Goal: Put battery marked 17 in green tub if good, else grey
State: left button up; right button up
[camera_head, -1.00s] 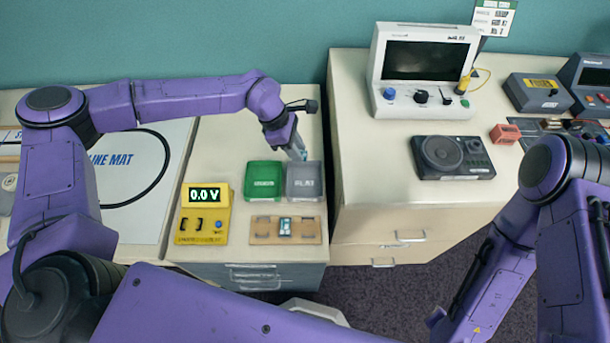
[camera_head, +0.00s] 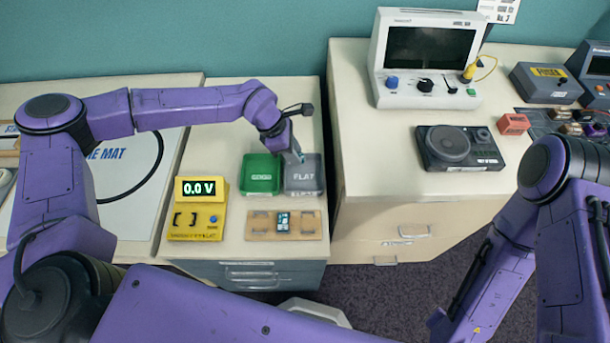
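My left gripper (camera_head: 297,154) points down at the back edge of the grey tub (camera_head: 304,178), which is labelled FLAT. Its fingertips are small, with a light blue patch at them; I cannot tell whether they hold something. The green tub (camera_head: 261,177) stands just left of the grey one; its label is too small to read surely. A dark and light blue battery (camera_head: 283,222) lies on the wooden holder (camera_head: 258,229) in front of the tubs; its number is not readable. The yellow tester (camera_head: 197,222) shows 0.0 V and its cradle looks empty. My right gripper is out of view.
A sheet marked MAT (camera_head: 125,196) lies left of the tester. Drawers are below.

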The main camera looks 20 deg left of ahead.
pick_arm(q)
jog(key=o, duration=0.4)
jog(key=b+v, duration=0.2)
jog(key=v, duration=0.8)
jog(key=shift+a+r, duration=0.1)
jog(key=shift+r, duration=0.15)
